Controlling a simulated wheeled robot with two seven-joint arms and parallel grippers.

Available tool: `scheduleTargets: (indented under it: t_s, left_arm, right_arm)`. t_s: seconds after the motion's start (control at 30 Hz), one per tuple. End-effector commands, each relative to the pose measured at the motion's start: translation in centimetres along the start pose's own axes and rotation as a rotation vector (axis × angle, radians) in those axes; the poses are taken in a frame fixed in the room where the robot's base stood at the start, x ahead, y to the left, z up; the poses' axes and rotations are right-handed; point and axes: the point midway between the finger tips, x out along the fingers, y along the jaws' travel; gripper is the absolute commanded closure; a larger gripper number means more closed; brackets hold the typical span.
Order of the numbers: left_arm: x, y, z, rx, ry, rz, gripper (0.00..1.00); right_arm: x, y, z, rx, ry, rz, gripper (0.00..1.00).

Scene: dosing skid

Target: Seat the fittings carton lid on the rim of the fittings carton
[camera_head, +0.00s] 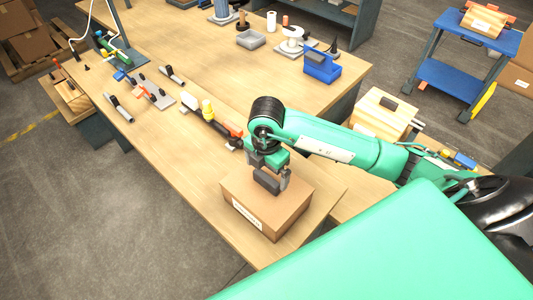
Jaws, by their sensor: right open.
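The fittings carton (289,226) is a brown box with a white label, near the front corner of the wooden bench. Its lid (240,187) appears as the flat brown top with a dark block handle (267,181). The lid looks level on the carton; I cannot tell whether a thin gap remains at the rim. My right gripper (268,179) is above the lid, pointing down and open, its fingers at either side of the handle. The gripper and arm hide part of the lid's far side. My left gripper is not in view.
A wooden box with a dark handle (384,108) stands right, behind my right arm. Tools and small parts lie along the bench (170,165) to the left. The bench left of the carton is clear.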

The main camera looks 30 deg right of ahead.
Motion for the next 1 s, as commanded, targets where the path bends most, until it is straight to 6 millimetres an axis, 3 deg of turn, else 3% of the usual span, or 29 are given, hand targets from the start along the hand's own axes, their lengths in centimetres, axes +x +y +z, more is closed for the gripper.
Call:
scheduleTargets:
  t_s: [0.2, 0.4, 0.63, 1.0]
  left_arm:
    - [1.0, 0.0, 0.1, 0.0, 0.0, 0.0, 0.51]
    - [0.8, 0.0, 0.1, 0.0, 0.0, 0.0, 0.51]
    - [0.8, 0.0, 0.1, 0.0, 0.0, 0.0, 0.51]
    - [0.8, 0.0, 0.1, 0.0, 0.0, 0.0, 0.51]
  right_arm:
    - [-5.3, 0.1, 0.1, -0.002, -0.004, 0.007, 0.0]
    - [-7.9, 0.1, 0.1, -0.001, -0.004, 0.005, 0.0]
    - [-9.5, 0.0, 0.1, 0.0, -0.002, 0.002, 0.0]
    - [-9.8, 0.0, 0.0, 0.0, -0.001, 0.0, 0.0]
